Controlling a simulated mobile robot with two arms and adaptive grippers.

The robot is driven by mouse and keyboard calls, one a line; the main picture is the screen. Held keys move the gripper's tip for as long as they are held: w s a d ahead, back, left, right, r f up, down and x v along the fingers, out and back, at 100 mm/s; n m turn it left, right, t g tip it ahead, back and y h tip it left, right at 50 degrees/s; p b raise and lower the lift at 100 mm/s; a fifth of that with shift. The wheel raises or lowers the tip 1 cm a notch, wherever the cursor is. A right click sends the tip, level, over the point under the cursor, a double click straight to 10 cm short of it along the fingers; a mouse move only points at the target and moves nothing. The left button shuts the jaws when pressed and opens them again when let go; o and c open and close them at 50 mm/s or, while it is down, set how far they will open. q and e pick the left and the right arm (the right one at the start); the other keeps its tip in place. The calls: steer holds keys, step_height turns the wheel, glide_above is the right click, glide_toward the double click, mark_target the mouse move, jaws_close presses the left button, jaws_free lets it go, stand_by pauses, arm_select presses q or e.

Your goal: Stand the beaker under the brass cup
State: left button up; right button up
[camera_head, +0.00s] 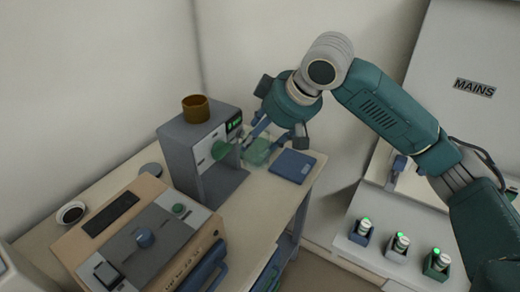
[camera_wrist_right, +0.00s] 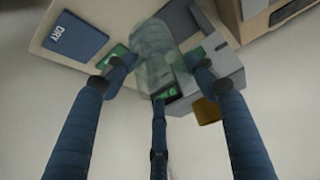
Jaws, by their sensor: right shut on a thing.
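The clear beaker (camera_wrist_right: 152,45) sits between the fingers of my right gripper (camera_wrist_right: 160,66), which is shut on it. In the head view the beaker (camera_head: 258,152) shows as a pale, see-through green shape at the fingertips of the right gripper (camera_head: 266,138). It is just right of the grey dispenser. Its exact height above the table is hard to tell. The brass cup (camera_head: 196,108) sits on top of the grey dispenser (camera_head: 185,142), and it also shows in the wrist view (camera_wrist_right: 207,111). My left gripper is not in view.
A blue pad (camera_head: 292,166) marked DRY lies right of the beaker, with a green patch (camera_wrist_right: 118,54) beside it. A tan furnace (camera_head: 140,235) stands in front of the dispenser. A small round dish (camera_head: 70,213) lies at the left. A bench with several green-lit units stands at the right.

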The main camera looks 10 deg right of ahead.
steer(key=shift+r, duration=0.5)
steer(key=s+d+r+m+t+h, duration=0.1)
steer(key=s+d+r+m+h, duration=0.2)
steer(key=s+d+m, duration=0.3)
steer(key=shift+s+r+m+h, duration=0.35)
steer(key=shift+s+r, duration=0.2)
steer(key=shift+s, duration=0.6)
steer(key=shift+w+d+r, duration=0.1)
steer(key=shift+d, duration=0.05)
steer(key=shift+a, duration=0.2)
steer(key=shift+d, duration=0.2)
stand_by(0.4)
